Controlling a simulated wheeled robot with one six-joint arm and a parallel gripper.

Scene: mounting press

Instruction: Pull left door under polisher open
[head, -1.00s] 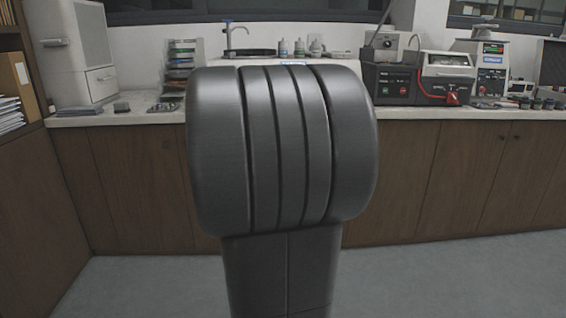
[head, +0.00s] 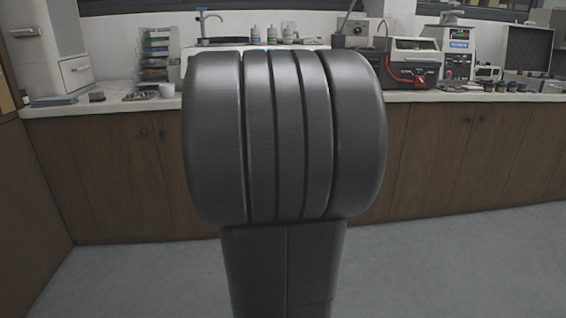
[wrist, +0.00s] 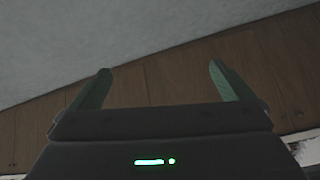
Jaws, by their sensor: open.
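The brown wooden left door (head: 441,150) belongs to a pair in the base cabinet, right of centre in the head view. It looks closed, with a small dark knob (head: 468,120) near its upper right corner. The right door (head: 487,160) has its knob (head: 482,118) close beside. A bench machine with a display and red button (head: 457,46), perhaps the polisher, stands on the counter above. My gripper (wrist: 160,72) is open and empty in the wrist view, its green fingers apart before wooden cabinet fronts. I cannot tell which door it faces. My arm hides the middle cabinets in the head view.
The light counter (head: 60,110) runs along the wall above the cabinets. A hooded machine (head: 412,62) and other equipment stand on it. A wooden side cabinet (head: 30,210) closes off the left. The grey floor (head: 440,260) in front is clear.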

